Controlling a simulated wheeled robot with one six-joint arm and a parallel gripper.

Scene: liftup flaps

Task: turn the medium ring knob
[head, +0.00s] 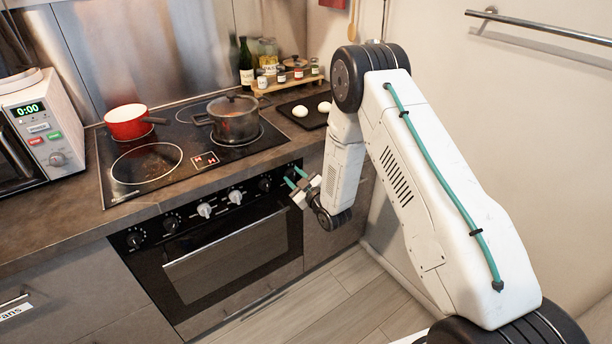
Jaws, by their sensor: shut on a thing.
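The oven's black control panel (187,217) carries a row of several knobs. Two pale knobs, one left of the middle (204,210) and one further right (235,197), stand between darker ones. A dark knob (264,184) sits near the right end. My gripper (295,176) is at the panel's right end, its teal fingers reaching to the panel. It is shut on a knob there, which the fingers mostly hide. No readable label shows which knob is the medium ring's.
Above is a black glass hob (146,163) with a red pot (128,122) and a grey lidded pot (233,119). The oven door handle (222,236) juts out below the knobs. A microwave (42,130) stands at left, and a wall closes the right side.

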